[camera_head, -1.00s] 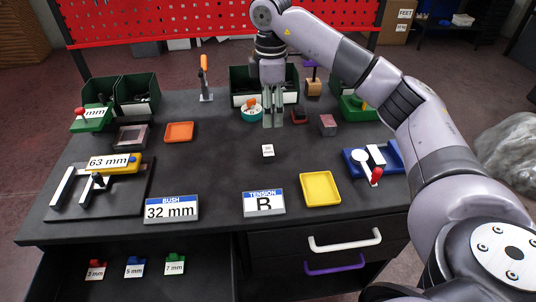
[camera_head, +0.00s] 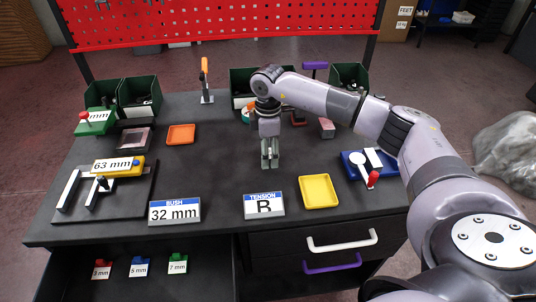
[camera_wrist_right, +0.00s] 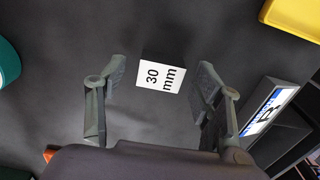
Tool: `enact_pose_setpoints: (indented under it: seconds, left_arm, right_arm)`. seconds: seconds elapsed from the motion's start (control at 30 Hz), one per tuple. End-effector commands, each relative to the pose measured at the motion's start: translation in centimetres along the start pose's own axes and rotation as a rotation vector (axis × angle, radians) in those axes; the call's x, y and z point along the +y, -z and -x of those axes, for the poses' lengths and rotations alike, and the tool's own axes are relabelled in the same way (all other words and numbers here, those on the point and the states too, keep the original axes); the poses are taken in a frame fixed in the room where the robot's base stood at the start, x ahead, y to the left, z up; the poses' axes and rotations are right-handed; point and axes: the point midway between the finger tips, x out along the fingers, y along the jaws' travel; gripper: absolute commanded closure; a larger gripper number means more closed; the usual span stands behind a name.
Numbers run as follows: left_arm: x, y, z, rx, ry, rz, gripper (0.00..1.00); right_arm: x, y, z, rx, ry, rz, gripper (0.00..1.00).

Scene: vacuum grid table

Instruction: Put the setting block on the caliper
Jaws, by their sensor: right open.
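A small dark block with a white "30 mm" top (camera_wrist_right: 161,76), which I take as the setting block, lies on the dark table. My right gripper (camera_head: 270,162) is open above it, pointing down. In the right wrist view the block shows between and just beyond the two fingers, apart from both. In the head view the gripper hides it. No label marks the caliper; a black plate with white bars (camera_head: 70,188) at the left carries a yellow "63 mm" piece (camera_head: 121,167). My left gripper is not in view.
Signs "BUSH 32 mm" (camera_head: 174,211) and "TENSION" (camera_head: 264,205) stand at the front edge. A yellow tray (camera_head: 318,191) and a blue fixture with a red-knobbed lever (camera_head: 356,160) are to the right. An orange tray (camera_head: 181,135) and green bins (camera_head: 141,92) are behind.

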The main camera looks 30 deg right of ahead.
Motion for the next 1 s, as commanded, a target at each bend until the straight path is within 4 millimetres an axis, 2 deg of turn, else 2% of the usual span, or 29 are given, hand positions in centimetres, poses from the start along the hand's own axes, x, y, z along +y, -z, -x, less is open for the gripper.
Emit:
enact_pose_setpoints:
  seconds: [0.2, 1.0]
  left_arm:
    - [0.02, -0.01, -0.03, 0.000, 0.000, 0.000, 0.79]
    - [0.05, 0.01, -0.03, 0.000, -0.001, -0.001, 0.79]
  right_arm:
    - [0.01, 0.01, -0.04, 0.000, 0.000, 0.000, 0.41]
    - [0.02, 0.00, 0.02, 0.000, -0.001, 0.000, 0.94]
